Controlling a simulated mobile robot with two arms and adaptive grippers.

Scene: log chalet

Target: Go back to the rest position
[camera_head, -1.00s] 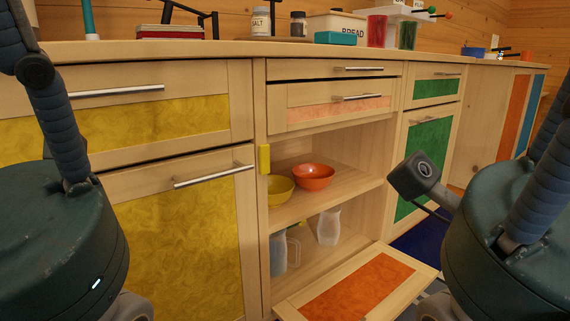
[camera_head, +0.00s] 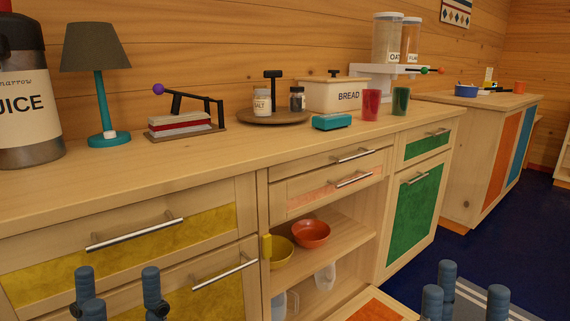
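My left gripper (camera_head: 119,290) stands at the bottom left with its blue fingers pointing up and spread apart. It is open and empty, in front of the yellow-panelled lower cabinet (camera_head: 215,300). My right gripper (camera_head: 465,292) is at the bottom right, also with fingers up and apart, open and empty. Behind it are the dark blue floor and a grey striped rug (camera_head: 475,305). Both palms and most of both arms are below the picture edge.
The cabinet with the orange-panelled door (camera_head: 375,312) is open and folded down. It holds a yellow bowl (camera_head: 281,252), an orange bowl (camera_head: 311,233) and clear jugs (camera_head: 325,277) below. The counter (camera_head: 215,153) bears a lamp, stapler-like press, jars, bread box and cups. Floor is free at right.

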